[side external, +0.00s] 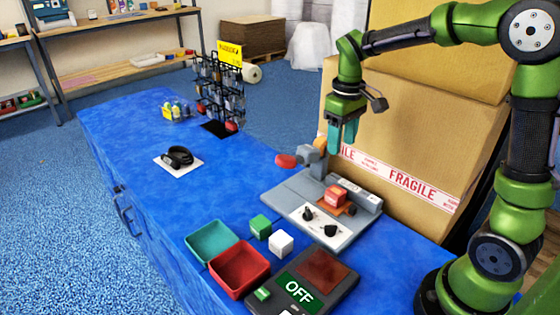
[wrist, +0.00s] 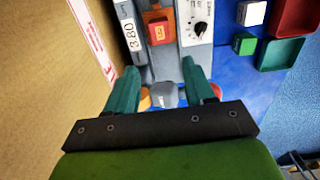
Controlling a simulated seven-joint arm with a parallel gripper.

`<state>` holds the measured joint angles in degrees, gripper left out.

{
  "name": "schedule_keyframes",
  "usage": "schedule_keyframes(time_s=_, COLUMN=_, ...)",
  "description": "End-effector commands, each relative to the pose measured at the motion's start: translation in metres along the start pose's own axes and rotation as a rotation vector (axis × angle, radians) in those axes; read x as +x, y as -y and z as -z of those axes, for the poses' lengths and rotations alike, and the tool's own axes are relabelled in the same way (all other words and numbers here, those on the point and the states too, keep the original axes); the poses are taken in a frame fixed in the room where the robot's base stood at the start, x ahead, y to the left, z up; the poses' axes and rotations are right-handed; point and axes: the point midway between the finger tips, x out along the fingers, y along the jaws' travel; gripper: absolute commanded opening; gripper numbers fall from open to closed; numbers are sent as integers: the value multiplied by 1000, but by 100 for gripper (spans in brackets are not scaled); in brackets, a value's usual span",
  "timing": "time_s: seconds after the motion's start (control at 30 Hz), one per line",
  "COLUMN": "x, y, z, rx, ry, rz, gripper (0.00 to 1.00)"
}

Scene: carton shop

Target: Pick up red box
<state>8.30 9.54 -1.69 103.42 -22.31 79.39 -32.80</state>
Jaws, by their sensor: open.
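A small red box (side external: 335,196) sits on an orange-red plate on the grey machine, near its white display bar. The red box also shows in the wrist view (wrist: 158,31), at the top, ahead of my fingers and nearer the left one. My gripper (side external: 342,137) hangs above the machine with its green fingers pointing down, well clear of the red box. In the wrist view my gripper (wrist: 160,80) has its fingers apart with nothing held between them.
The grey machine (side external: 283,194) has a rounded red-ended part and a white panel with black knobs. Green (side external: 260,226) and white (side external: 281,243) cubes, teal (side external: 199,233) and red (side external: 224,286) trays and an OFF device (side external: 324,273) stand nearby. Large cartons (side external: 400,130) rise behind.

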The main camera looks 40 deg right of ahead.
Motion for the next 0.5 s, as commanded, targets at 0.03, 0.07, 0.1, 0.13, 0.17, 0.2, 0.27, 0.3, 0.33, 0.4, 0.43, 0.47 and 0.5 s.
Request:
schedule_keyframes(time_s=0.03, x=10, y=0, z=-1, rx=0, ry=5, rz=1, gripper=53)
schedule_keyframes(time_s=0.07, x=16, y=0, z=-1, rx=0, ry=5, rz=0, gripper=53)
schedule_keyframes(time_s=0.1, x=25, y=0, z=-2, rx=0, ry=6, rz=2, gripper=53)
schedule_keyframes(time_s=0.13, x=32, y=0, z=-1, rx=1, ry=6, rz=1, gripper=53)
schedule_keyframes(time_s=0.17, x=38, y=0, z=-2, rx=1, ry=6, rz=1, gripper=53)
schedule_keyframes(time_s=0.2, x=47, y=0, z=-2, rx=1, ry=6, rz=2, gripper=53)
schedule_keyframes(time_s=0.27, x=61, y=0, z=-2, rx=2, ry=6, rz=1, gripper=53)
schedule_keyframes(time_s=0.3, x=69, y=0, z=-1, rx=2, ry=5, rz=2, gripper=53)
schedule_keyframes(time_s=0.33, x=75, y=0, z=-2, rx=2, ry=5, rz=2, gripper=53)
schedule_keyframes(time_s=0.4, x=87, y=0, z=-1, rx=3, ry=4, rz=1, gripper=53)
schedule_keyframes(time_s=0.43, x=92, y=0, z=-1, rx=3, ry=3, rz=1, gripper=53)
schedule_keyframes(time_s=0.47, x=95, y=0, z=-1, rx=3, ry=2, rz=1, gripper=53)
schedule_keyframes(time_s=0.5, x=100, y=0, z=-1, rx=3, ry=2, rz=2, gripper=53)
